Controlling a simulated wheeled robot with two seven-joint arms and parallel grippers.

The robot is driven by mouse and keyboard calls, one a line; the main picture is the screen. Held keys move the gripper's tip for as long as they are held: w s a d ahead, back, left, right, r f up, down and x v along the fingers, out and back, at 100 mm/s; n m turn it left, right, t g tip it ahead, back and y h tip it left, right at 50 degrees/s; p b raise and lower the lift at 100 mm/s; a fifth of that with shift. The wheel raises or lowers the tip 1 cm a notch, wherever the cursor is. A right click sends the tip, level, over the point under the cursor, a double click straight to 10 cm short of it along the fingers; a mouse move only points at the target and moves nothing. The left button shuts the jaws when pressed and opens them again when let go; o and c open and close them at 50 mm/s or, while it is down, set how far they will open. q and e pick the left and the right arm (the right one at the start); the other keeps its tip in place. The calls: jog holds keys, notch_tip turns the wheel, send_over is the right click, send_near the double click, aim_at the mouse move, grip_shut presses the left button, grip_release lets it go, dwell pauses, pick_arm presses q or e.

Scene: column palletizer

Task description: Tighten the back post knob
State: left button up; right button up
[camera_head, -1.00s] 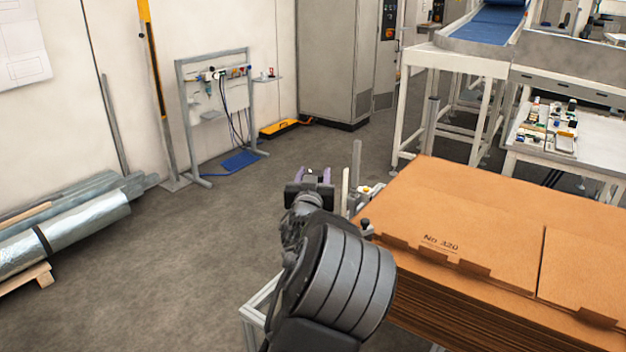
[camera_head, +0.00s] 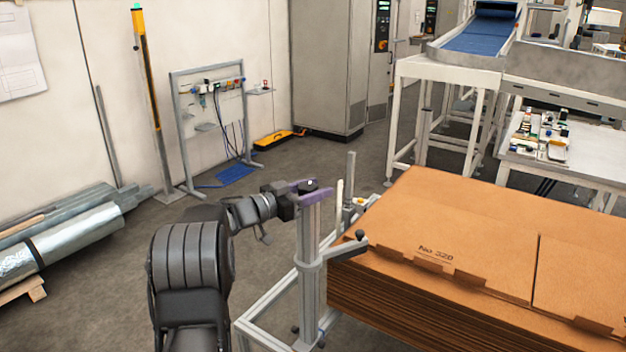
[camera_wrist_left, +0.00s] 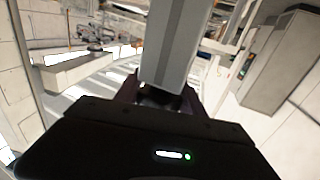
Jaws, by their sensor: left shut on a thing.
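My left gripper (camera_head: 309,187) has purple fingers and is at the top of a grey aluminium post (camera_head: 310,238), left of the carton stack. It is shut on a small dark knob-like piece there; the fingers hide most of it. In the left wrist view the dark piece (camera_wrist_left: 160,97) shows between the fingers, with the grey post (camera_wrist_left: 174,42) running up the picture beyond them. A lever with a round black knob (camera_head: 361,235) sticks out from the post towards the cartons. A second, thinner post (camera_head: 350,178) stands behind. My right gripper is not in view.
A tall stack of brown cartons (camera_head: 455,235) stands right of the posts. A low aluminium frame (camera_head: 262,334) carries the near post. Behind are a blue conveyor (camera_head: 478,38) and a bench (camera_head: 580,150) with small parts. Open floor lies to the left.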

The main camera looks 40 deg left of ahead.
pick_arm(q)
jog(key=shift+s+d+f+m+g+h+p, duration=0.15)
jog(key=shift+m+g+h+p, duration=0.15)
jog(key=shift+m+g+h, duration=0.5)
jog(key=shift+w+d+r+m+g+h+p, duration=0.1)
jog(key=shift+m+g+h+p, duration=0.15)
jog(key=shift+m+h, duration=0.65)
jog(key=shift+h, duration=0.4)
jog(key=o, duration=1.4)
jog(key=shift+c, duration=0.2)
jog(key=shift+s, duration=0.1)
jog(key=b+v, duration=0.2)
jog(key=v, duration=0.5)
jog(key=shift+s, duration=0.25)
jog(key=shift+a, duration=0.15)
